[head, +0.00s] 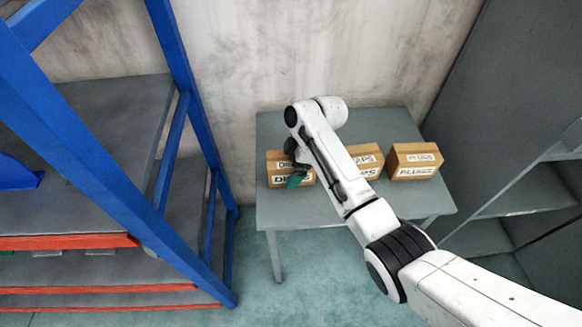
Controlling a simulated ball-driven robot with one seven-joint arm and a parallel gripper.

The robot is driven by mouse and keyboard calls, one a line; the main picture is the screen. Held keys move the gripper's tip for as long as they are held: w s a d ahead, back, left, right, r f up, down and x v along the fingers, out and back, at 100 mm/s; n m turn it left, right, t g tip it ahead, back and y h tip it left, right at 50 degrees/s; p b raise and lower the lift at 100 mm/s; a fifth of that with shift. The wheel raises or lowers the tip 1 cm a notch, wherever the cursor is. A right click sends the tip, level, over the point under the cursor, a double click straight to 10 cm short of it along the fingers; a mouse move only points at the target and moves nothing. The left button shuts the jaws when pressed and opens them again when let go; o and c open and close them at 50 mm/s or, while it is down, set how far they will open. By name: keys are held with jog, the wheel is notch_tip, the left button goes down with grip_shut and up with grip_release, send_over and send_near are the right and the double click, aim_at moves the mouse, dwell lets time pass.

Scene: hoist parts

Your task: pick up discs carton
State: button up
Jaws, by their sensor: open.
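The discs carton (277,171) is a brown box with white "DISCS" labels at the left of the grey table (285,215). My gripper (295,178) is at the carton's right part, in front of it in the picture, and covers some of its lettering. The gripper is open, with dark parts and a green piece at its end. Whether the fingers touch or straddle the carton cannot be told from this view.
A "CAPS" carton (369,160), partly behind my arm, and a "PLUGS" carton (415,162) stand to the right on the table. A blue-framed shelf rack (182,130) is at left, a grey cabinet (500,110) at right, and a wall behind. The table's front left is clear.

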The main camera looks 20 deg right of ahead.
jog(key=shift+f, duration=0.2)
jog(key=shift+c, duration=0.4)
jog(key=c, duration=1.2)
